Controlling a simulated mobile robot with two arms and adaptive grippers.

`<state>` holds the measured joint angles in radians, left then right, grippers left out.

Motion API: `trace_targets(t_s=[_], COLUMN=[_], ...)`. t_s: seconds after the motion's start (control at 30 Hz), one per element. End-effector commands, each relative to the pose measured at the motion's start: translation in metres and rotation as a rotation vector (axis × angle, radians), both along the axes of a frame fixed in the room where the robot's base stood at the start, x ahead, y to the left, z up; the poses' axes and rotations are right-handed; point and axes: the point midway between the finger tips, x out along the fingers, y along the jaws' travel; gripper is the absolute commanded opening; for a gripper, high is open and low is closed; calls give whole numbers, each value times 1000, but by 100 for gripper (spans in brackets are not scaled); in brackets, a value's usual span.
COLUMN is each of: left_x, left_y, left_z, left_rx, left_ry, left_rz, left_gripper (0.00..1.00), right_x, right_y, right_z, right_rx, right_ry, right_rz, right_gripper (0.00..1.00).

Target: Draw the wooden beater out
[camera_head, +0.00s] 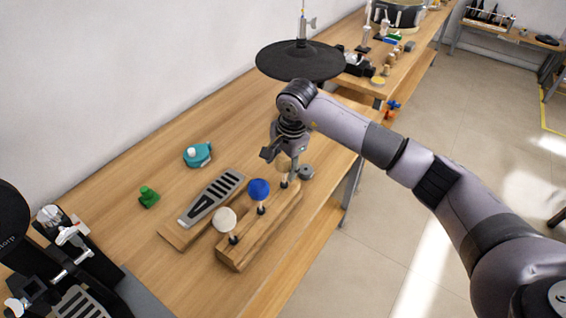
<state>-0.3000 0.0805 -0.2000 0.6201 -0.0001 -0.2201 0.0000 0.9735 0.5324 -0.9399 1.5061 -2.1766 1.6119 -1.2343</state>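A wooden block rack (262,232) stands near the table's front edge and holds a row of upright beaters. The nearest has a white round head (224,220) and the middle one a blue head (259,189). At the far end, a tan wooden beater (282,166) stands in the rack, its head partly covered by my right gripper. My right gripper (284,158) points down at this beater's head from above. The view is too small to tell whether its fingers are apart or closed on it. My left gripper is not in view.
A grey slotted pedal plate (212,198) lies left of the rack. A green piece (149,196), a teal round item (197,154) and a grey disc (306,172) sit nearby. A black cymbal-like pad (299,62) stands behind. Pedal hardware (66,240) fills the lower left.

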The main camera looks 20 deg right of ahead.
Motion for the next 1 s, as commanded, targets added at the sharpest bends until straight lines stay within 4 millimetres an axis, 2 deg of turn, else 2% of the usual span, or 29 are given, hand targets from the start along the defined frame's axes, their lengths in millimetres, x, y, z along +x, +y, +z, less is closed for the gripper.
trace_targets(t_s=[0.07, 0.57, 1.0], left_x=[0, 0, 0], left_y=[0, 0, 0], left_z=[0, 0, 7], left_rx=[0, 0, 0], left_ry=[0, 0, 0], left_rz=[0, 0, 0], left_gripper=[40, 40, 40], right_x=[0, 0, 0], right_y=[0, 0, 0], right_z=[0, 0, 15], right_rx=[0, 0, 1], right_ry=[0, 0, -1], right_rz=[0, 0, -1], right_gripper=[45, 12, 12])
